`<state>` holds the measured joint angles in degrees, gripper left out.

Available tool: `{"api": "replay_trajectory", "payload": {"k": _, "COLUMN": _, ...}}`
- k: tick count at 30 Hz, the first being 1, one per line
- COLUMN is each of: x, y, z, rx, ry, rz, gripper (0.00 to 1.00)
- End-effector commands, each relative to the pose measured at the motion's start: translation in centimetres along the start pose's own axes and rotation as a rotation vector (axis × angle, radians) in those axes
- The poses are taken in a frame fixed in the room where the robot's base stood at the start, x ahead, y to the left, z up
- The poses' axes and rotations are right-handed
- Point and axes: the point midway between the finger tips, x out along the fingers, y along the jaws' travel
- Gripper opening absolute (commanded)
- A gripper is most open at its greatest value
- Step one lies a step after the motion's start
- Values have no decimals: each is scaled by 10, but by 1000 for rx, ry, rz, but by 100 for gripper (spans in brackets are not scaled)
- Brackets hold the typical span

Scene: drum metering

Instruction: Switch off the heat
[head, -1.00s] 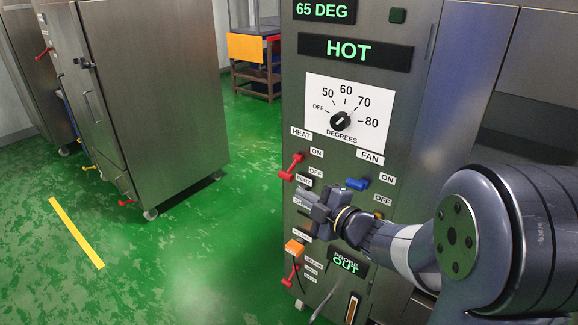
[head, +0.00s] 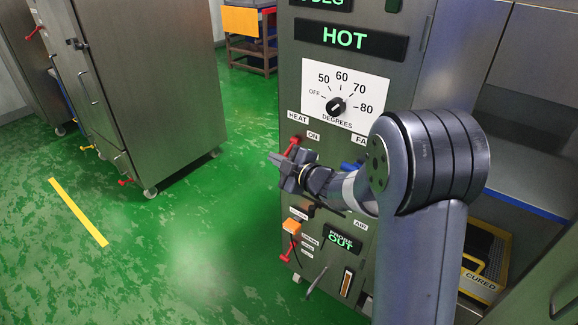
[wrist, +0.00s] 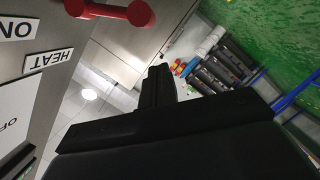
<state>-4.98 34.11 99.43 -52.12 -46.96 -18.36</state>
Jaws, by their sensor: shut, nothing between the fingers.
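The red HEAT lever (head: 294,143) is on the front of the grey cabinet, under the HEAT label (head: 298,117). Its upper part shows by the ON label (head: 313,136); its lower part is hidden behind my gripper in the head view. My gripper (head: 277,168) is shut and empty, close in front of the lever. I cannot tell whether they touch in the head view. In the wrist view the red lever (wrist: 112,12) lies at the top left, apart from my dark gripper (wrist: 159,85). The OFF label is hidden.
A green HOT display (head: 345,38) and a degrees dial (head: 336,106) sit above. The blue FAN lever (head: 352,166) is mostly behind my arm. An orange block (head: 294,226) and another red lever (head: 290,248) are below. Green floor lies open on the left.

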Motion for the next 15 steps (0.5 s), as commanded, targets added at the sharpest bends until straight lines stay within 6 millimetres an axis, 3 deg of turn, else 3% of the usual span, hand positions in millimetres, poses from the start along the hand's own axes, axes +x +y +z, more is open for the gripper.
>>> {"api": "replay_trajectory", "payload": {"k": 1, "x": 0, "y": -1, "z": 12, "rx": 3, "ry": -7, "rz": 0, "gripper": 0}}
{"api": "replay_trajectory", "payload": {"k": 6, "x": 4, "y": 0, "z": 28, "rx": 3, "ry": -5, "rz": 1, "gripper": 0}}
{"api": "replay_trajectory", "payload": {"k": 15, "x": 5, "y": 0, "z": 34, "rx": 2, "ry": -3, "rz": 1, "gripper": 0}}
